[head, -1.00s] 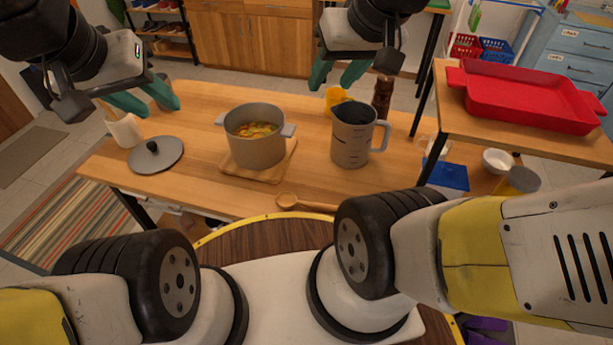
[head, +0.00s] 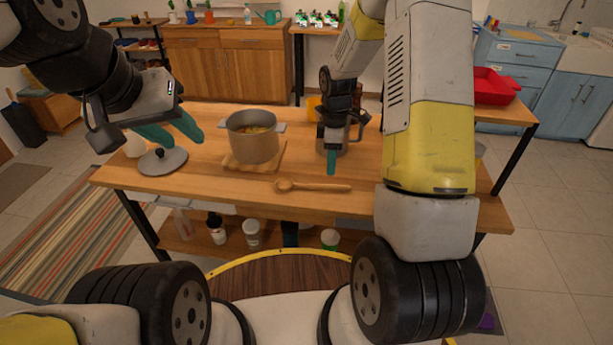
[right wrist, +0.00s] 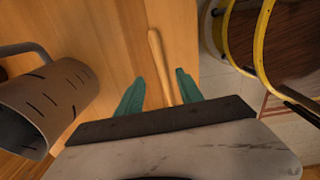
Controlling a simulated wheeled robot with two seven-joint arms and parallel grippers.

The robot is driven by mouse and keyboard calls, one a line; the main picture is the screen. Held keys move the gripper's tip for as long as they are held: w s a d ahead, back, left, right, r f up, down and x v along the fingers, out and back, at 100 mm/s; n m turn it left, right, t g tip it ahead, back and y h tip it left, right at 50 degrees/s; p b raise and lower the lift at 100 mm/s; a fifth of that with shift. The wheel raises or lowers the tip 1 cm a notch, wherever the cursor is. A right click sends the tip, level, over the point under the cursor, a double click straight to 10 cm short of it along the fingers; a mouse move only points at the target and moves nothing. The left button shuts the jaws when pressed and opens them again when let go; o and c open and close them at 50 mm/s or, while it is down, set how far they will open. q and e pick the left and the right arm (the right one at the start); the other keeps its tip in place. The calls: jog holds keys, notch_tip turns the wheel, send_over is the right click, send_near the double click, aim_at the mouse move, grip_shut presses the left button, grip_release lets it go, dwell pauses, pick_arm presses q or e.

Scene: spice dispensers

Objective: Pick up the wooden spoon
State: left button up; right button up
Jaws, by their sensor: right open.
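The wooden spoon (head: 311,186) lies flat near the front edge of the wooden table, its bowl to the left and its handle to the right. My right gripper (head: 331,162) points down above the table, just behind the spoon handle and apart from it. In the right wrist view the spoon handle (right wrist: 158,62) shows between and beyond the two green fingers of my open right gripper (right wrist: 159,92); its lower end is hidden by the gripper body. My left gripper (head: 180,130) is over the table's left side, away from the spoon; the gap between its green fingers is hard to judge.
A grey pot (head: 252,143) of food stands on a wooden board (head: 238,166), left of my right gripper. A grey lid (head: 163,161) lies further left. A grey pitcher (right wrist: 45,108) stands close to my right gripper. The table's front strip around the spoon is clear.

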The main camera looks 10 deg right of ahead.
aim_at(329, 185)
jog(key=shift+s+f, duration=0.15)
jog(key=shift+f, duration=0.8)
jog(key=f, duration=0.7)
jog(key=shift+w, duration=0.2)
jog(key=shift+c, duration=0.4)
grip_shut()
